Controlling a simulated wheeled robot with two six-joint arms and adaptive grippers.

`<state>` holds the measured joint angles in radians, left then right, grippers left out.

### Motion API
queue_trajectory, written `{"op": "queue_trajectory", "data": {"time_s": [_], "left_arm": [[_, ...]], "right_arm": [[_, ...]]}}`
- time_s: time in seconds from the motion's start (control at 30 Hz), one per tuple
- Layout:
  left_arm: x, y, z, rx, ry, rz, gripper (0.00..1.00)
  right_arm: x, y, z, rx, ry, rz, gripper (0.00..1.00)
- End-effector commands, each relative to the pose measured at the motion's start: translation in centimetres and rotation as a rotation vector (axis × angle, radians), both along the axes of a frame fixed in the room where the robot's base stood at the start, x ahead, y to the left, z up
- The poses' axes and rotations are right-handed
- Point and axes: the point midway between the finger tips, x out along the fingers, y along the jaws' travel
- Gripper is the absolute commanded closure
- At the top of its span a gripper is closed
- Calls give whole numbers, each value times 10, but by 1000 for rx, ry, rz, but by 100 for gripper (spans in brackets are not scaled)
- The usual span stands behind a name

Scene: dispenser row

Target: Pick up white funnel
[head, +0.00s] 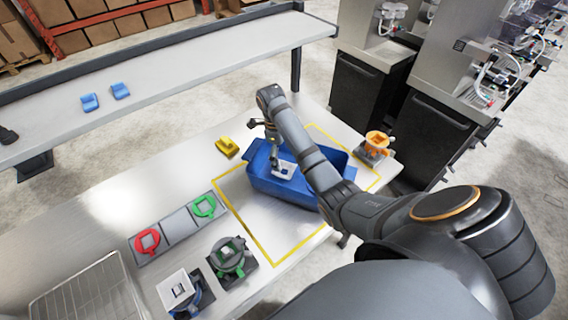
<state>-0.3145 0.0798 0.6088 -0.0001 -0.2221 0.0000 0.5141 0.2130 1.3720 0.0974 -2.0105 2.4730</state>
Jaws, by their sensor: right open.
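A white piece that looks like the white funnel (284,170) lies inside the blue bin (262,184), near its left part. My right gripper (275,150) is open and points down into the bin, just above and behind the white piece. I cannot tell whether its fingertips touch the piece. My right forearm crosses over the bin and hides part of its right side. A second white, square-topped piece (177,288) sits on a dark stand at the lower left. My left gripper is not in view.
A yellow piece (227,147) lies left of the bin. A holder carries red (147,241) and green (204,206) funnels. A green-topped unit (229,257) and a wire rack (88,296) are near the front. An orange funnel (376,142) stands right of the bin.

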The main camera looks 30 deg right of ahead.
Motion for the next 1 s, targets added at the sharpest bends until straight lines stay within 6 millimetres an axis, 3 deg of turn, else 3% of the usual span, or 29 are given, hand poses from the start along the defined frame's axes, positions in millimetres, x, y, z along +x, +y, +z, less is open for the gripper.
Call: {"op": "queue_trajectory", "data": {"time_s": [0.13,0.27,0.47,0.7,1.0], "left_arm": [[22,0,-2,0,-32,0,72],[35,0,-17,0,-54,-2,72],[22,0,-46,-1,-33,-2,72],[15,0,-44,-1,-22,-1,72],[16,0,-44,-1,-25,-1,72]], "right_arm": [[0,0,-3,0,-1,0,11],[-1,1,-21,0,0,0,11],[-5,1,-54,0,0,0,11],[-5,0,-52,0,-1,0,11],[-5,0,-52,0,-1,0,51]]}}
